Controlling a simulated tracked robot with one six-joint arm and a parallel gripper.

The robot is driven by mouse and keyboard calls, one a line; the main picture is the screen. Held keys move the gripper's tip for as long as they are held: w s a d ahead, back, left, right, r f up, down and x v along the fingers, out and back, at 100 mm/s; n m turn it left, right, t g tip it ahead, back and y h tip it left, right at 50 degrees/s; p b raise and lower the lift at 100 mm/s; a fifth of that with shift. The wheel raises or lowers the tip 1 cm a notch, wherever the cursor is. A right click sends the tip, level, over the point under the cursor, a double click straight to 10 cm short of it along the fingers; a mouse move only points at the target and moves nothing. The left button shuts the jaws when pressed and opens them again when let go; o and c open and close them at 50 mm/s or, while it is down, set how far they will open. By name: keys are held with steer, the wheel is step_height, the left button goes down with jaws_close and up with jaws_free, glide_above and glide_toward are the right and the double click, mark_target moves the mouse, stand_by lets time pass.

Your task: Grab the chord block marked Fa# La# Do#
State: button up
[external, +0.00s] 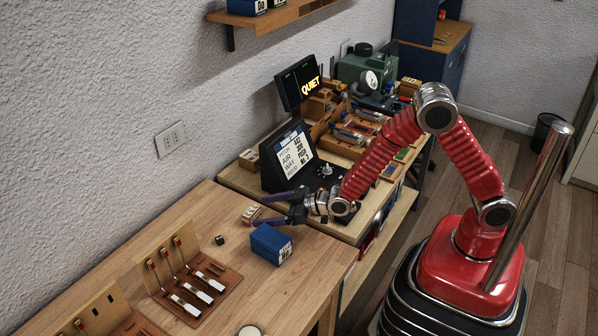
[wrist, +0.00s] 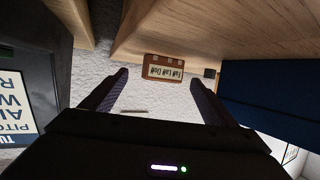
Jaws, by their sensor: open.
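The chord block (external: 252,214) is a small wooden block with a pale label, lying on the wooden workbench. In the wrist view the chord block (wrist: 163,68) is brown, and its small lettering appears to read Fa# La# Do#. My gripper (external: 263,211) is open, low over the bench, with its fingers pointing left toward the block. In the wrist view my gripper (wrist: 160,78) has one dark finger on each side, with the block roughly centred beyond the fingertips. The jaws look empty. I cannot tell the exact gap between fingertips and block.
A blue box (external: 271,243) stands close to the block and gripper; it fills the right of the wrist view (wrist: 272,100). A small black cube (external: 219,239) lies left. A dark sign panel (external: 288,158) stands behind. Racks with levers (external: 190,280) occupy the bench front.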

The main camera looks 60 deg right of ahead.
mark_target(255, 211)
steer(key=shift+w+a, duration=0.1)
steer(key=shift+w, duration=0.1)
steer(key=shift+a+r+x, duration=0.1)
steer(key=shift+x, duration=1.15)
steer(key=shift+a+r+x, duration=0.1)
steer(key=shift+x, duration=1.2)
steer(key=c, duration=1.1)
steer(key=shift+r, duration=0.1)
step_height(255, 211, up, 10)
steer(key=shift+f, duration=0.1)
